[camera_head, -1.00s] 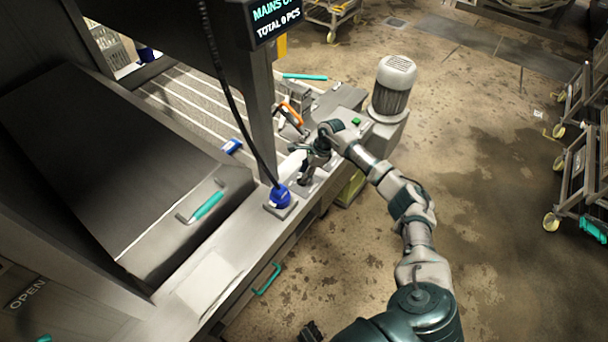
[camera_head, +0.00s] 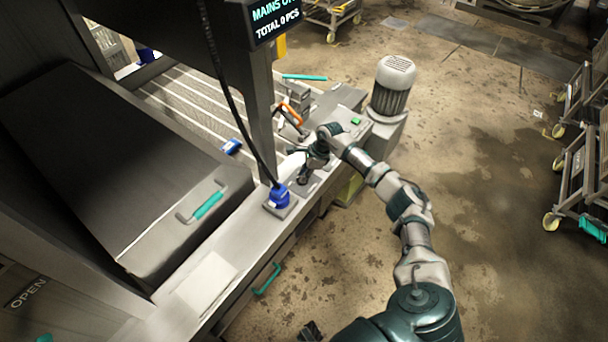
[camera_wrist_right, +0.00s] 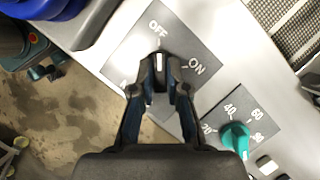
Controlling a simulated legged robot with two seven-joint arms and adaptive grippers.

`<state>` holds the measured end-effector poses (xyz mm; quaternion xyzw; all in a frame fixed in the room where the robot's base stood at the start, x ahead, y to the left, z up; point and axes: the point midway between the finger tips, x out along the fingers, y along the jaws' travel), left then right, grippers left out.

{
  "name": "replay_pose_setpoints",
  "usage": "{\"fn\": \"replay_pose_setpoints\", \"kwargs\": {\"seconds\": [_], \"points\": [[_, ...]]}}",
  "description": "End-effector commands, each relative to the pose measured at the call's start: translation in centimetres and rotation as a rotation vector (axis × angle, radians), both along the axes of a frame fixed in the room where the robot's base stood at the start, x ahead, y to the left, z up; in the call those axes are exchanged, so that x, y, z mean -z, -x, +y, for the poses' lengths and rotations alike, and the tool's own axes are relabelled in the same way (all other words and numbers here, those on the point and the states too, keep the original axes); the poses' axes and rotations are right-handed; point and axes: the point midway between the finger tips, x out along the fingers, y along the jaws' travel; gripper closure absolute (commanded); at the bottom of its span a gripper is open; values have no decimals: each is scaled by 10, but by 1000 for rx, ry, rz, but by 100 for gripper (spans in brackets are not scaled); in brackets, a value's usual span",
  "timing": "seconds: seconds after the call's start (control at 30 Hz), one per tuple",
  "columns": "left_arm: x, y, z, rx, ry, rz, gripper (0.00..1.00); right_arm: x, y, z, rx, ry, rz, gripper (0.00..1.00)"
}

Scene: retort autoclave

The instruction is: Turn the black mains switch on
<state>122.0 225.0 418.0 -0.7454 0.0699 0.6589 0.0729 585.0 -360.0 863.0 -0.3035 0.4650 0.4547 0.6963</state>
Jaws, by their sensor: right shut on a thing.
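The black mains switch (camera_wrist_right: 159,62) sits on a dark grey plate (camera_wrist_right: 190,50) marked OFF and ON in the right wrist view. Its white pointer line points up toward OFF; ON is to its right. My right gripper (camera_wrist_right: 160,85) is shut on the switch, one finger on each side, hiding much of it. In the head view my right gripper (camera_head: 304,178) reaches down to the panel beside the conveyor, where the switch itself cannot be made out.
A teal dial (camera_wrist_right: 236,136) with numbers sits close to the lower right of the switch plate. A blue connector (camera_head: 279,196) with a black cable stands left of my gripper. An orange handle (camera_head: 291,114) and a grey motor (camera_head: 391,88) are beyond it.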

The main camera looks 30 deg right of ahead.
Motion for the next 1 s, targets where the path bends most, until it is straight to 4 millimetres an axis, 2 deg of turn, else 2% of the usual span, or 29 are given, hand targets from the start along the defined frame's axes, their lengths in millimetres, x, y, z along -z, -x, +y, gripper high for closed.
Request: {"fn": "replay_pose_setpoints", "kwargs": {"seconds": [0.27, 0.47, 0.67, 1.0], "points": [[11, 22, 3, 1, -1, 13, 59, -2, 1, 0, 139, 1, -3, 100], [18, 55, 9, 6, -4, 29, 59, -2, 1, 1, 314, 1, -2, 100], [21, 96, 18, 13, -7, 47, 59, -2, 2, 2, 501, 0, -1, 100], [-3, 94, 18, 13, -6, 39, 59, -2, 2, 3, 825, -1, -3, 100]]}}
